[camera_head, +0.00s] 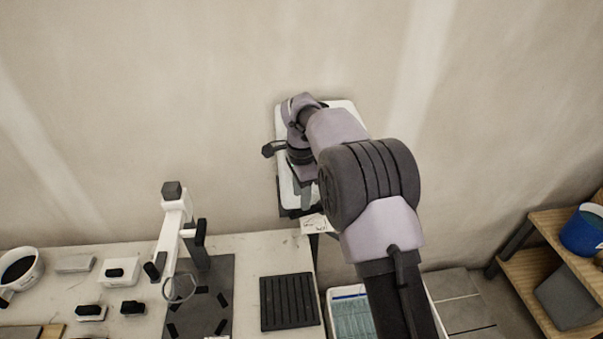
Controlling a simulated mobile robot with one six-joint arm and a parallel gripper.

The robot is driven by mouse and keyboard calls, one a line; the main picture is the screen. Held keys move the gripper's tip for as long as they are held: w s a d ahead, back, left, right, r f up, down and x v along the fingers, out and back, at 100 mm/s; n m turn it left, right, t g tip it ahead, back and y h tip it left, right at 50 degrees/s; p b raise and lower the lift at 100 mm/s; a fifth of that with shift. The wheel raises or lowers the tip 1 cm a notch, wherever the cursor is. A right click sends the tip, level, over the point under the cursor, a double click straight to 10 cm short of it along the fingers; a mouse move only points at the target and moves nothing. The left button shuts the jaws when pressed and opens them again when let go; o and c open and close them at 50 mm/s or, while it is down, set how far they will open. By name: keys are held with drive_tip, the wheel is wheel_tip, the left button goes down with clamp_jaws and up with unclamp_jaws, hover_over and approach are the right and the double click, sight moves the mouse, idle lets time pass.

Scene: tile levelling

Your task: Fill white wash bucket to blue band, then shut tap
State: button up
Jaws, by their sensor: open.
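A white rectangular container (333,318), the likely wash bucket, stands on the floor beside the bench. A thin blue line runs inside its far wall, and pale teal, faintly gridded contents show below it; their level is unclear. My arm covers its right part. A white panel (345,108) is on the wall, with a black knob or lever (270,149) projecting from its left side, possibly the tap. My gripper (304,200) is in front of the panel, right of and below the knob. It is open, its fingers partly hidden by my arm, with nothing visibly held. No water stream is visible.
The bench (258,250) bears a black ribbed tray (289,302), a white stand (172,225) on a dark plate, and several small blocks. A round white vessel (33,268) with dark contents sits far left. A wooden shelf (543,275) with a blue bucket (582,234) stands right.

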wheel_tip(320, 180, up, 12)
drive_tip(key=p, duration=0.2)
drive_tip(key=shift+r, duration=0.25)
